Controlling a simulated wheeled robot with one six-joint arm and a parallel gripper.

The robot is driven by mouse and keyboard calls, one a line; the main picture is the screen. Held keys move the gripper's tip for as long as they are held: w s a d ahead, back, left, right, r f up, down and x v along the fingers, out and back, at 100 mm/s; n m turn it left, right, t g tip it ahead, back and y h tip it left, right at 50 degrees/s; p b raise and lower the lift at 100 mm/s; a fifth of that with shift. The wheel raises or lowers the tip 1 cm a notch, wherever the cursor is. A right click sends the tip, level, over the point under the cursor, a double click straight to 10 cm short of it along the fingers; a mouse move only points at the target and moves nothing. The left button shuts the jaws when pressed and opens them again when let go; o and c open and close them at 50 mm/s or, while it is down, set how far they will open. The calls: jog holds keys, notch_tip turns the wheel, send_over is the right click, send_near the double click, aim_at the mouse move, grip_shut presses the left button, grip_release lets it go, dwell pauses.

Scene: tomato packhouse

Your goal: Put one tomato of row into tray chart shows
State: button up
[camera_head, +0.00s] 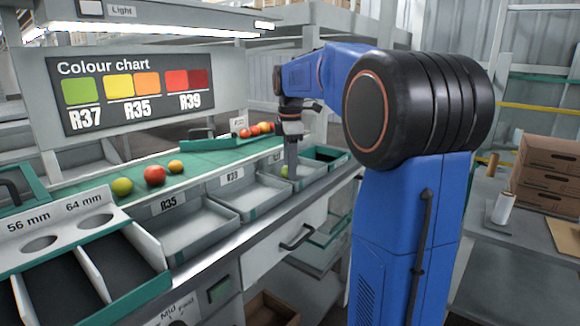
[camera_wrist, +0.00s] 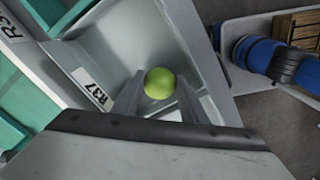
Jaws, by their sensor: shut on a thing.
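My gripper (camera_wrist: 155,100) is shut on a green tomato (camera_wrist: 159,83), low inside the tray marked R37 (camera_wrist: 128,45). In the head view the green tomato (camera_head: 284,171) shows only as a small patch beside my gripper (camera_head: 291,172). Whether it touches the tray floor I cannot tell. The colour chart (camera_head: 135,92) shows green over R37, yellow and orange over R35, and two reds over R39. On the green belt lie a green-yellow tomato (camera_head: 122,187), a red tomato (camera_head: 155,175) and an orange tomato (camera_head: 175,166).
The tray marked R35 (camera_head: 215,243) and the tray beside it (camera_head: 262,208) look empty. More red and orange tomatoes (camera_head: 255,130) lie farther back. A sizing board with 56 mm and 64 mm holes (camera_head: 62,225) stands at front left. Cardboard boxes (camera_head: 550,170) are at right.

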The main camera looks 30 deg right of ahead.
jog(key=shift+f, duration=0.35)
jog(key=o, duration=0.8)
jog(key=shift+c, duration=1.3)
jog(key=shift+r, duration=0.1)
jog(key=shift+r, duration=3.4)
